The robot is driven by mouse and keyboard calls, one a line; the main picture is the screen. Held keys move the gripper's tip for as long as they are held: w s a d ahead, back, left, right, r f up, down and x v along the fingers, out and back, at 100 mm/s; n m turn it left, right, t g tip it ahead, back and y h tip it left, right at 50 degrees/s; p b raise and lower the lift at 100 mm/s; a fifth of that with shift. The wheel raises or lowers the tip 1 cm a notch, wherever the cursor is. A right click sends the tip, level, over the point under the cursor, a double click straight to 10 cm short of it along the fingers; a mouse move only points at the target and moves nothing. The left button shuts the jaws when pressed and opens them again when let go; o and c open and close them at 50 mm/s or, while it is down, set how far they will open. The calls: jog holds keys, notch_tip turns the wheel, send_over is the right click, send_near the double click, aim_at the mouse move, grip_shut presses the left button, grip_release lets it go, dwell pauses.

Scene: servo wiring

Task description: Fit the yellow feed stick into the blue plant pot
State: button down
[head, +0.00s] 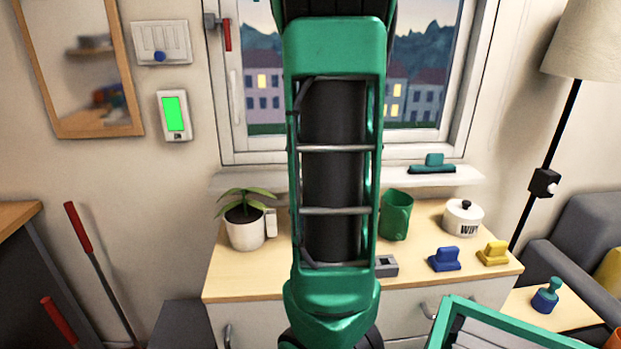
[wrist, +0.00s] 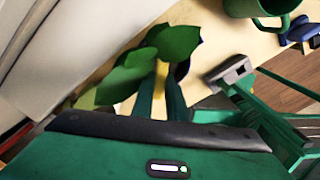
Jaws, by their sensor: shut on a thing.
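My gripper (wrist: 160,88) shows in the wrist view with its green fingers shut on the yellow feed stick (wrist: 161,72). Only a short yellow part shows between the fingers. Green leaves (wrist: 135,75) lie around and beyond the fingertips. A small dark blue patch (wrist: 182,72), seemingly the blue plant pot, shows beside the stick under the leaves; most of it is hidden. I cannot tell whether the stick touches or enters the pot. In the head view my arm hides the gripper, the stick and the blue pot.
A white pot with a plant (head: 246,232) stands left on the wooden cabinet top (head: 245,280). To the right are a green mug (head: 397,215), a grey slotted block (head: 386,266), a blue piece (head: 445,260), a yellow piece (head: 493,254) and a white lidded jar (head: 463,218).

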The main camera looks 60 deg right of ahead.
jog(key=shift+s+f, duration=0.15)
jog(key=shift+f, duration=3.35)
jog(key=c, duration=1.7)
grip_release()
jog(key=shift+o, duration=0.2)
jog(key=shift+r, duration=3.5)
